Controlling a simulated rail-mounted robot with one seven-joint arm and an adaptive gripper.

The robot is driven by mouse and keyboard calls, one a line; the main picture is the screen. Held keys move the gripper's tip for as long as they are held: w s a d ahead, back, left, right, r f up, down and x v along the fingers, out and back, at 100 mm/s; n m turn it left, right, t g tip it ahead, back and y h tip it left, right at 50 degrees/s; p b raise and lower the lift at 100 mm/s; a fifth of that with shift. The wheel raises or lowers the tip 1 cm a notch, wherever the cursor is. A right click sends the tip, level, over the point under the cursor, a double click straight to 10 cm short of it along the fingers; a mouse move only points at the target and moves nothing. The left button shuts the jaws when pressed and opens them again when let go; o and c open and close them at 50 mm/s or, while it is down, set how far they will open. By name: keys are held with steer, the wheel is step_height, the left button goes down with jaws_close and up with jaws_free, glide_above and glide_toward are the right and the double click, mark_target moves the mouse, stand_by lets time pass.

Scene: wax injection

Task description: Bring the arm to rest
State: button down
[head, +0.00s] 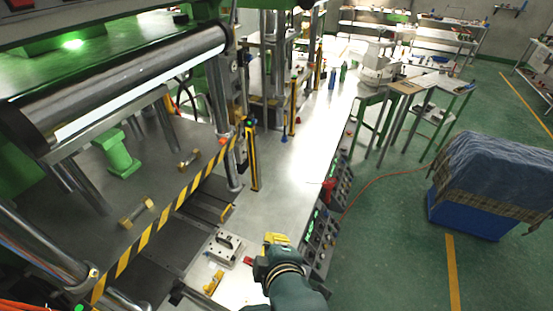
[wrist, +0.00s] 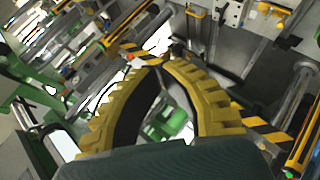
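My arm reaches in from the bottom of the head view. My gripper (head: 274,239) has yellow fingers and hangs over the front part of the light worktop, beside a small metal mould block. In the wrist view, the two ribbed yellow fingers of my gripper (wrist: 160,64) curve inward and come together at the tips. Nothing is held between them; only background shows through the gap.
The metal mould block (head: 225,247) lies left of my gripper, with a yellow piece (head: 213,282) nearby. A striped barrier (head: 165,217) edges the green press. Control panels (head: 322,232) line the worktop's right edge. A covered blue bin (head: 470,215) stands on the floor.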

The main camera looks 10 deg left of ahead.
steer(key=d+r+m+t+h, duration=0.2)
steer(key=d+r+m+t, duration=0.4)
steer(key=r, duration=0.8)
steer(key=s+d+r+m+t+h, duration=0.1)
steer(key=s+d+r+m+t, duration=0.1)
steer(key=r+m, duration=0.4)
steer(key=s+d+r+m+t+h, duration=0.1)
steer(key=s+d+r+m+t, duration=0.2)
steer(key=r, duration=0.8)
steer(key=s+m+t, duration=0.1)
steer(key=s+m, duration=0.1)
steer(key=shift+s+d+m+h, duration=0.15)
steer(key=shift+s+m+h, duration=0.15)
steer(key=shift+s+m, duration=0.1)
steer(key=shift+r, duration=0.1)
